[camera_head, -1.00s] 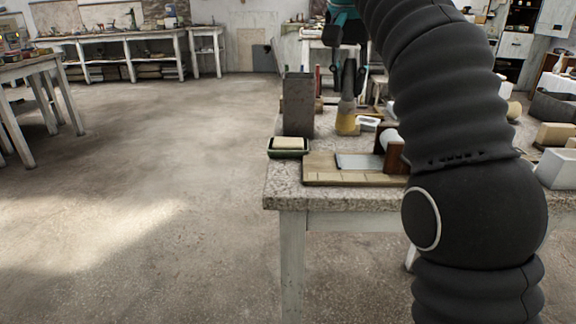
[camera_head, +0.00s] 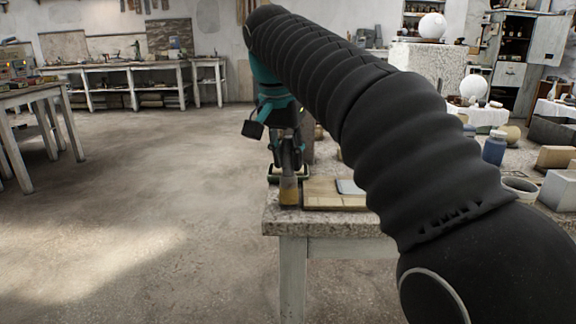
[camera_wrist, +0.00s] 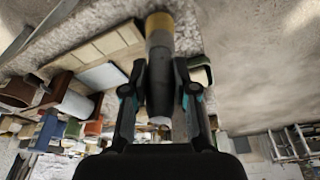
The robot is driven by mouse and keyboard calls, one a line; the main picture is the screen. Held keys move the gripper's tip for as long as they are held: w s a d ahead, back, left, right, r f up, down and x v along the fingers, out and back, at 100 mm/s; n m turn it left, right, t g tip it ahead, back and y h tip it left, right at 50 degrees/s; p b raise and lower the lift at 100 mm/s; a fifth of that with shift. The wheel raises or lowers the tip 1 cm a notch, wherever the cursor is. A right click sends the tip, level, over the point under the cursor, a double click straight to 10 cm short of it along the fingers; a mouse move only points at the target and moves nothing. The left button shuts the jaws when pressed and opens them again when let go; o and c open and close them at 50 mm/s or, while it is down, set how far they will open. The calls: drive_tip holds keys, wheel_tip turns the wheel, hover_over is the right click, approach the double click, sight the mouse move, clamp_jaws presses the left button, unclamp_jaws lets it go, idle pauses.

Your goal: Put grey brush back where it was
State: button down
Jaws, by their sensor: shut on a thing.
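My gripper (camera_head: 287,158) is shut on the grey brush (camera_head: 289,192), which hangs bristles down with yellowish-tan bristles, at the front left corner of the stone-topped table (camera_head: 320,221). In the wrist view the brush (camera_wrist: 160,50) stands between the two fingers of my gripper (camera_wrist: 160,82), its pale handle end towards the camera. I cannot tell whether the bristles touch the table top.
The wooden board (camera_head: 322,194) with pale tiles lies just right of the brush. A dark green dish (camera_head: 273,174) is close behind it, partly hidden. A blue jar (camera_head: 494,148) and white bowl (camera_head: 520,187) stand further right. Open floor lies to the left.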

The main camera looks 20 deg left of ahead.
drive_tip(key=shift+f, duration=0.5)
drive_tip(key=c, duration=0.9)
unclamp_jaws()
drive_tip(key=shift+f, duration=0.1)
drive_tip(key=p+v, duration=0.3)
drive_tip(key=v, duration=0.5)
drive_tip(key=shift+w, duration=0.15)
drive_tip(key=shift+v, duration=2.15)
